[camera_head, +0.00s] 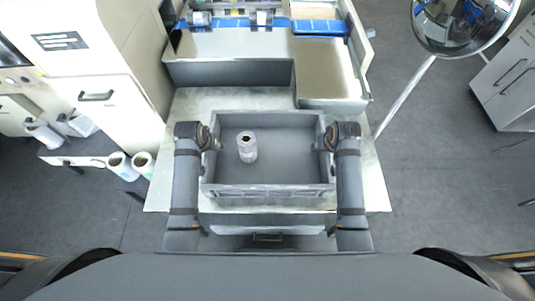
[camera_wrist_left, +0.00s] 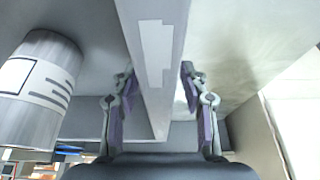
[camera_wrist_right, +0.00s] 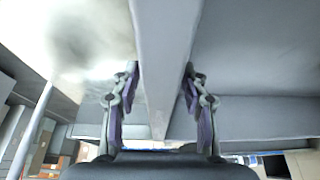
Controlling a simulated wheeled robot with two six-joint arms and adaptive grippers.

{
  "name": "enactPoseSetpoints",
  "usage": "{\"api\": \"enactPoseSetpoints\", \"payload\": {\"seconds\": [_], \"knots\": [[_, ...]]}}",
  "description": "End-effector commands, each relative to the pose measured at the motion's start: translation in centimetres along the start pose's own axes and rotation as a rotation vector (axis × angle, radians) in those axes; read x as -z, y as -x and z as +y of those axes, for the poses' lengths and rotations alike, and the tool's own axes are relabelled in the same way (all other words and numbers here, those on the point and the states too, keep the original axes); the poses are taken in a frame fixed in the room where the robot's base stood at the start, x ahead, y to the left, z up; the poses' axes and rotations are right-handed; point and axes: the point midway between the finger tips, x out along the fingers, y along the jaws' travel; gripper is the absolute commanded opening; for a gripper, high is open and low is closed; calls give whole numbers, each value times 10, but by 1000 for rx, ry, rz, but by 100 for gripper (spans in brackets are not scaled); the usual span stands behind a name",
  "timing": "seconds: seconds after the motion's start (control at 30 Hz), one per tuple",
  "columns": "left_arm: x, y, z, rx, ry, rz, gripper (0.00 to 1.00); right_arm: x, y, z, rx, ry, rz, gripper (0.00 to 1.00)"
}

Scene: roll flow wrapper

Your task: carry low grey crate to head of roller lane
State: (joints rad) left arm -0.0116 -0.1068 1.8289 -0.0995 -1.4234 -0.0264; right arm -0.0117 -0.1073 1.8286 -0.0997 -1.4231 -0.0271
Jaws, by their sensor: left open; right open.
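The low grey crate (camera_head: 285,188) stands on the pale table in front of me, with a small whitish can (camera_head: 247,147) upright inside it, left of its middle. The can also shows in the left wrist view (camera_wrist_left: 38,92). My left gripper (camera_head: 211,140) is open at the crate's left wall; in the left wrist view its fingers (camera_wrist_left: 158,95) stand on either side of that wall (camera_wrist_left: 152,60). My right gripper (camera_head: 328,141) is open at the right wall; in the right wrist view its fingers (camera_wrist_right: 160,95) straddle the wall (camera_wrist_right: 165,50). Gaps show beside both walls.
A machine with a metal deck (camera_head: 330,82) and blue strips (camera_head: 320,27) stands behind the crate. The table (camera_head: 160,195) has narrow free room on both sides. A round mirror (camera_head: 465,20) on a pole is at right; white rolls (camera_head: 120,165) are at left.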

Motion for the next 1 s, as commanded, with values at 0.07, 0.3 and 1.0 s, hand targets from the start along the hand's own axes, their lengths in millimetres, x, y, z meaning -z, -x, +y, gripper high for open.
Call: {"api": "enactPoseSetpoints", "payload": {"seconds": [0.07,0.3,1.0], "knots": [[0,0,0,0,0,0,39,0,0,0,0,0,0,39],[0,0,0,0,0,0,6,0,0,0,0,0,0,6],[3,6,0,1,0,3,0,3,6,0,-1,0,3,0]]}}
